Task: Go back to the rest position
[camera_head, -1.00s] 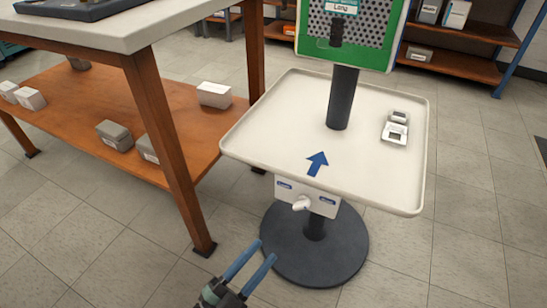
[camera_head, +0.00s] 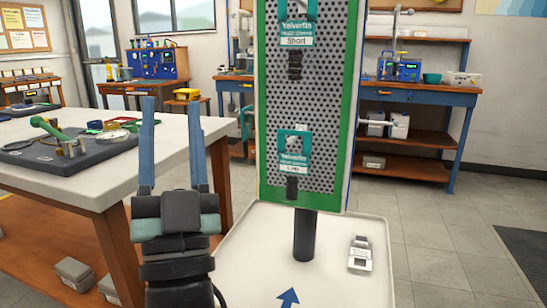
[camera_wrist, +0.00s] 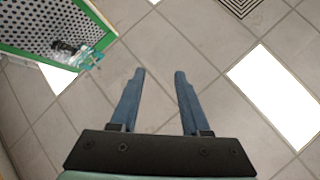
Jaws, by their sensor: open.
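My gripper (camera_head: 170,145) is raised upright in the head view, in front of the white table and left of the pegboard stand. Its two blue fingers are apart, with nothing between them. The wrist view also shows the gripper (camera_wrist: 160,75), with only floor tiles between the fingers.
A green-framed pegboard (camera_head: 300,110) with hanging packs labelled Short and Long stands on a white tray (camera_head: 350,225). A small grey device (camera_head: 360,254) lies on the tray. A white-topped workbench (camera_head: 90,170) holds a dark board with tools at left. Tiled floor (camera_head: 440,240) is open at right.

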